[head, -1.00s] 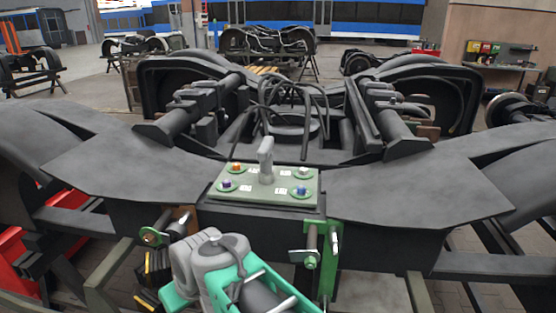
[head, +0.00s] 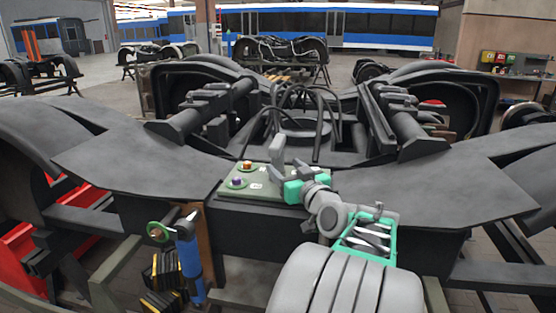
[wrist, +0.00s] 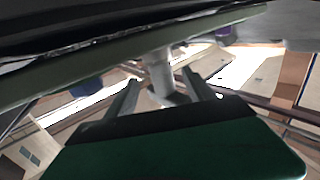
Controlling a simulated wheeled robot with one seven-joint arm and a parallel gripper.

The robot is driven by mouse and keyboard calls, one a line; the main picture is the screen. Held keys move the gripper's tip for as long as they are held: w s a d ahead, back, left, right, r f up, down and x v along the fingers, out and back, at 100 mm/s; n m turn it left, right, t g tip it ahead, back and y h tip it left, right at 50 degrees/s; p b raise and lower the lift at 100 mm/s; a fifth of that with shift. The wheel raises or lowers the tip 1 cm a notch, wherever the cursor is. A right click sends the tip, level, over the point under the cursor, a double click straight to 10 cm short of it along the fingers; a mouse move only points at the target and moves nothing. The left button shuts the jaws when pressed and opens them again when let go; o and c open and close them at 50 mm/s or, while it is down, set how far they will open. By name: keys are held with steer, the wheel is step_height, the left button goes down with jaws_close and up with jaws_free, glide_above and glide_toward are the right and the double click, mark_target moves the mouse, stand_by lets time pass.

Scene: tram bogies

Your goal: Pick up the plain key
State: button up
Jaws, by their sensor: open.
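A grey upright piece (head: 277,149), which I take for the plain key, stands in the middle of a green plate (head: 229,195) on the dark bogie frame. It also shows in the wrist view (wrist: 156,66) as a pale post. My gripper (head: 281,171) reaches over the plate from the right at the key's lower part. In the wrist view my gripper (wrist: 161,78) is open, with the post between its two fingers; contact cannot be told. An orange knob (head: 247,165) and a purple knob (head: 237,182) show on the plate's left. The plate's right part is hidden by my gripper.
The broad dark bogie frame (head: 130,160) spreads on both sides. Thick hoses (head: 305,100) arch behind the plate. A blue cylinder (head: 190,262) hangs below at the left. Blue-and-white trams (head: 370,27) stand far back.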

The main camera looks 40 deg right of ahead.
mark_target(281, 164)
steer(key=p+x, duration=0.1)
steer(key=x, duration=0.3)
steer(key=shift+w, duration=0.35)
steer(key=shift+s, duration=0.1)
steer(key=shift+c, duration=0.2)
jaws_close()
steer(key=shift+r, duration=0.1)
